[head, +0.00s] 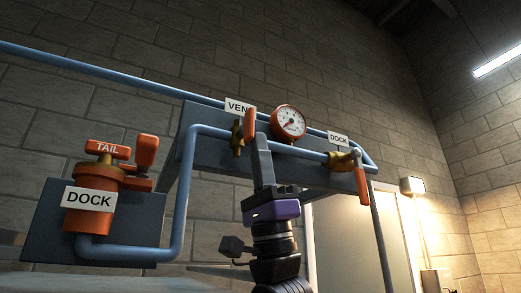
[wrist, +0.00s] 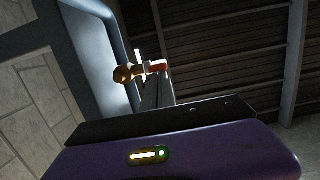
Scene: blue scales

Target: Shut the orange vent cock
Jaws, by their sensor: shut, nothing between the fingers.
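The vent cock has a brass body (head: 237,138) and an orange lever (head: 250,123) that stands roughly upright. It sits on the blue pipe below a white label (head: 240,110) reading "VEN", its last part hidden by the lever. My gripper (head: 262,140) is shut and empty, raised just right of the lever. Whether it touches the lever, I cannot tell. In the wrist view the brass body (wrist: 124,75) and the orange lever (wrist: 157,67) show just beyond my narrow fingers (wrist: 156,92).
A round gauge (head: 288,122) is close right of my gripper. Another brass cock with an orange lever (head: 361,182) hanging down is farther right, under a "DOCK" label (head: 339,139). An orange fitting (head: 108,180) marked "TAIL" stands at the left. Blue pipes (head: 222,131) run across.

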